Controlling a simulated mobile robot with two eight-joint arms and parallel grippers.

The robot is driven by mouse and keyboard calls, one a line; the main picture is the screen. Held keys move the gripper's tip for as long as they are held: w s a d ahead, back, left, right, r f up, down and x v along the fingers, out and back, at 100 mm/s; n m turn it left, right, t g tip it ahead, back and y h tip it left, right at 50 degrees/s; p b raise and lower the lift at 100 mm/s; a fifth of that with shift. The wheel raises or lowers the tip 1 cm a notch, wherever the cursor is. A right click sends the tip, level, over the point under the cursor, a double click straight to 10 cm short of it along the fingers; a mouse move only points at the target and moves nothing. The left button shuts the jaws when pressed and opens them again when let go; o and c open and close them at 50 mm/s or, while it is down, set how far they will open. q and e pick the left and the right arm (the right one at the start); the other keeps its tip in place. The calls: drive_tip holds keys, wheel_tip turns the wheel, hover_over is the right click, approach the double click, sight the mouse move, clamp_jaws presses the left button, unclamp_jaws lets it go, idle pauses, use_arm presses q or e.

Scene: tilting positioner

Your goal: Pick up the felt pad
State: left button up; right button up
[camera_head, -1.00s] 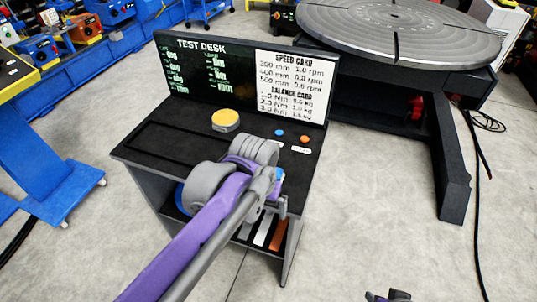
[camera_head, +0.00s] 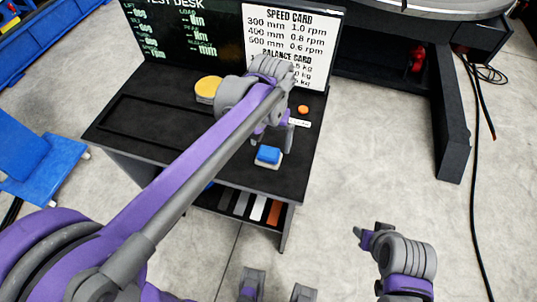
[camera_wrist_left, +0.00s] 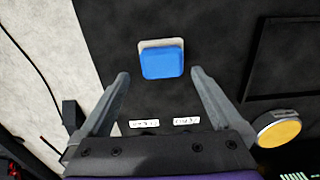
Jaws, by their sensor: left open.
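A blue block on a pale base, which looks like the felt pad (camera_head: 268,155), lies on the black desk top (camera_head: 225,160) near its front right corner. In the left wrist view the pad (camera_wrist_left: 162,62) sits ahead of the fingertips, roughly centred between them. My left gripper (camera_head: 273,140) is open and empty, at the pad's far side in the head view; it also shows in the left wrist view (camera_wrist_left: 161,80) with its fingers apart. The pad appears untouched. My right gripper (camera_head: 370,234) is at the lower right, off the desk; its jaw opening is unclear.
A yellow-topped disc (camera_head: 208,88) and an orange button (camera_head: 303,109) are further back on the desk. An upright panel (camera_head: 292,45) closes the back. Coloured strips (camera_head: 258,208) lie on the shelf below.

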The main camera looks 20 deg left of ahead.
sight(269, 152)
use_arm(q)
drive_tip(key=f, duration=0.5)
drive_tip(key=shift+s+a+f, duration=0.15)
drive_tip(key=shift+s+f, duration=0.05)
drive_tip(key=shift+f, duration=0.1)
drive_tip(key=c, duration=1.1)
wheel_tip(269, 152, up, 10)
drive_tip(key=shift+r+p, duration=0.1)
drive_tip(key=shift+p, duration=0.2)
drive_tip(key=shift+c, duration=0.2)
drive_tip(key=o, duration=0.8)
drive_tip(key=c, duration=0.6)
